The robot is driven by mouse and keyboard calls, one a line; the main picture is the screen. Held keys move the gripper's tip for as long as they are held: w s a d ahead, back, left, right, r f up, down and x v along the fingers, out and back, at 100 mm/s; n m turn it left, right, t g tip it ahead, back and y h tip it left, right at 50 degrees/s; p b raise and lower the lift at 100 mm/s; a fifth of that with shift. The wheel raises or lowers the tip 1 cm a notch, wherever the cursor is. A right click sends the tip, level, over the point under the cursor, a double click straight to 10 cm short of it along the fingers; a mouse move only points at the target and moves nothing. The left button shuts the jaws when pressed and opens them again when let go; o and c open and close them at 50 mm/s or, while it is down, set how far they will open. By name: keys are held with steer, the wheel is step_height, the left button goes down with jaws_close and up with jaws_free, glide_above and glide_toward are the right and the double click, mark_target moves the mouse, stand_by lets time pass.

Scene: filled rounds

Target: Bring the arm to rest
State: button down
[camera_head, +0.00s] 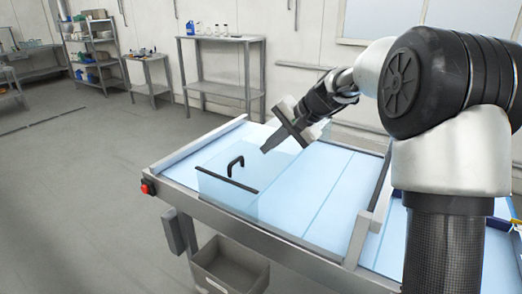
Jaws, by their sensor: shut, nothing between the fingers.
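My gripper (270,146) is shut and empty. It hangs in the air over the light-blue worktable (318,213), its fingers tilted down to the left. My arm reaches in from the right side of the view and bends down to the gripper. Below and left of the fingertips is a clear, box-like cover or panel (222,196) with a black handle (235,162). The fingers appear apart from the handle.
The table has raised grey rails and a red button (147,187) at its left corner. A grey bin (230,266) sits beneath it. Shelves with bottles (215,72) stand against the back wall. The floor on the left is clear.

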steer(key=s+d+r+n+h+p, duration=0.15)
steer(key=s+r, duration=0.25)
steer(key=s, duration=0.4)
steer(key=s+d+r+n+h+p, duration=0.15)
steer(key=s+r, duration=0.25)
steer(key=s, duration=0.4)
steer(key=s+d+n+h+p, duration=0.1)
steer(key=s+d+n+h, duration=0.1)
steer(key=s, duration=0.8)
steer(key=s+d+n+t+h+p, duration=0.1)
steer(key=s+d, duration=0.3)
steer(key=s, duration=0.6)
steer(key=shift+s+d+f+n+h+p, duration=0.3)
steer(key=shift+n+h+p, duration=0.1)
steer(key=shift+n, duration=0.1)
